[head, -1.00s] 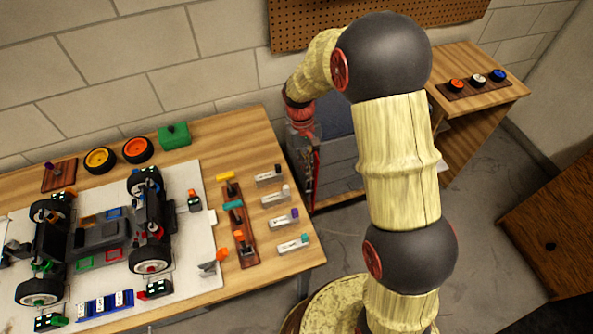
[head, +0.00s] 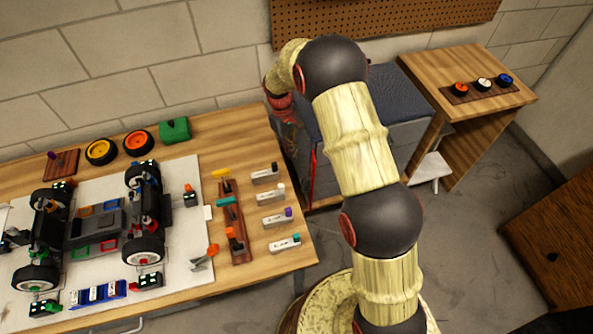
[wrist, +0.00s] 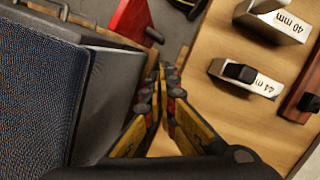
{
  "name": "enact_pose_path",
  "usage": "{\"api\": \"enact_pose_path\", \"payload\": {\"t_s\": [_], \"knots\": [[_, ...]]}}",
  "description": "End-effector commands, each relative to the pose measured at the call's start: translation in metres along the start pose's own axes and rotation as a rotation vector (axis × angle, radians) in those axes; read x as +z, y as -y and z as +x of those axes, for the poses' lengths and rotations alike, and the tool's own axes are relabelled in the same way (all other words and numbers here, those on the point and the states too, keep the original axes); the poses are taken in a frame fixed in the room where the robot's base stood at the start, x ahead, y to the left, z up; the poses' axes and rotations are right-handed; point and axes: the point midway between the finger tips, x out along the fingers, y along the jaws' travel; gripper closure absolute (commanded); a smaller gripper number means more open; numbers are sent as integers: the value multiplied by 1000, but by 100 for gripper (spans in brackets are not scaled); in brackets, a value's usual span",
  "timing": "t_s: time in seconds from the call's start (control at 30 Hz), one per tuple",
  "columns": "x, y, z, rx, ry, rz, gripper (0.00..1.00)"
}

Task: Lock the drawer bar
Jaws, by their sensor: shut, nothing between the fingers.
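The grey drawer cabinet (head: 375,105) with a blue-grey textured top stands between the workbench and a small side table. Its red bar (head: 313,172) runs up its front edge, partly hidden by my arm. In the wrist view the red bar (wrist: 130,22) shows at the top, beside the cabinet's dark grey side (wrist: 110,95). My gripper (wrist: 162,78) is shut and empty, in the gap between the cabinet and the workbench edge. Its fingertips point towards the bar's end but appear apart from it.
The workbench (head: 235,115) at left holds a car chassis (head: 95,235), a green box (head: 174,130) and several labelled grey blocks near its right edge. The side table (head: 440,75) carries three knobs. A pegboard (head: 400,20) hangs behind.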

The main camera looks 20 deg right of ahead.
Motion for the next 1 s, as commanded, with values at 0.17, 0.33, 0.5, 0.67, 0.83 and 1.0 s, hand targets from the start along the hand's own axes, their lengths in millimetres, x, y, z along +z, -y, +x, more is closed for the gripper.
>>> {"api": "enact_pose_path", "payload": {"t_s": [0.17,0.33,0.5,0.67,0.83,1.0], "knots": [[0,0,12,-1,2,0,100],[0,1,40,-2,4,0,100],[0,0,70,-1,3,1,100],[0,0,90,-1,2,1,100],[0,0,99,0,0,1,100],[0,0,100,0,0,1,100]]}}
